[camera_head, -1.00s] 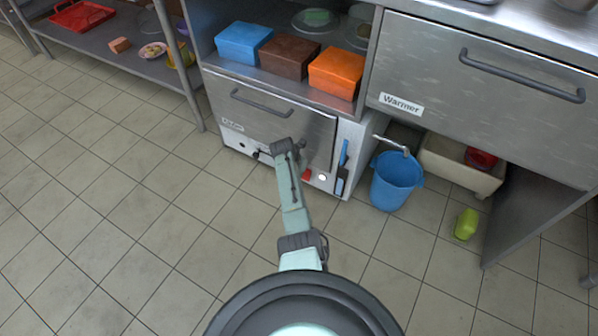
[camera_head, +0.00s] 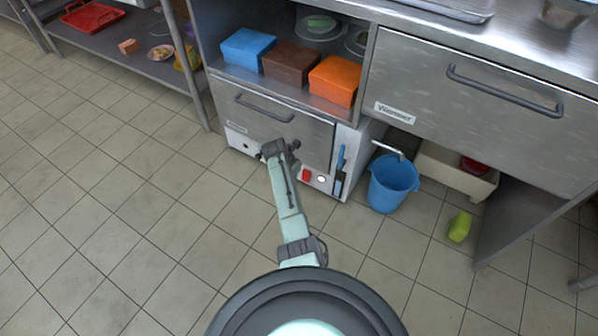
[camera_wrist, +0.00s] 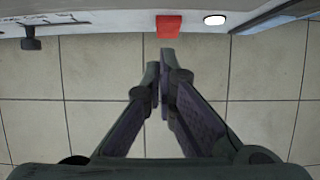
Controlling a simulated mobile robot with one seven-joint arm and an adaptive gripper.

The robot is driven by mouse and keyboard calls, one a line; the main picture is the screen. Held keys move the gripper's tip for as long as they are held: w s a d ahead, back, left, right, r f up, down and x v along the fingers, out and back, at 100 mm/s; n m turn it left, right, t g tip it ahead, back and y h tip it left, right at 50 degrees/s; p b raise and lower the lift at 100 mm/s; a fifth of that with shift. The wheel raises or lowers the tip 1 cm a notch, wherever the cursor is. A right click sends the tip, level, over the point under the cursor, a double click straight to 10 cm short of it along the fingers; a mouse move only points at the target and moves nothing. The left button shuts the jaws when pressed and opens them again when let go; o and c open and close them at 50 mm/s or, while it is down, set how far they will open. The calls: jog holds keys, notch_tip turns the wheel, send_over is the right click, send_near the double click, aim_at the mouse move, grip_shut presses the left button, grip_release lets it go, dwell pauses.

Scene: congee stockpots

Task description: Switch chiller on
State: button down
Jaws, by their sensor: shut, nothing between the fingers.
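The chiller (camera_head: 270,115) is a steel-fronted unit low under the counter, with a white control strip along its bottom; its small label is too blurred to read. A red switch (camera_head: 306,174) sits on that strip, beside a white round light (camera_head: 321,179). In the wrist view the red switch (camera_wrist: 169,26) is just beyond my gripper (camera_wrist: 160,68), with the white light (camera_wrist: 214,19) to its right. My gripper is shut and empty, its fingertips pointing at the switch with a small apparent gap. In the head view my wrist hides part of the strip.
A blue-handled tool (camera_head: 340,165) hangs on the chiller's right front. A blue bucket (camera_head: 392,184) stands right of it, below the warmer (camera_head: 470,100). A green object (camera_head: 460,227) lies on the floor. A dark knob (camera_wrist: 31,40) projects at left. Open tiled floor lies in front.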

notch_tip(320, 180, up, 6)
jog(key=shift+s+a+p, duration=0.2)
jog(key=shift+s+p, duration=0.1)
jog(key=shift+p, duration=0.15)
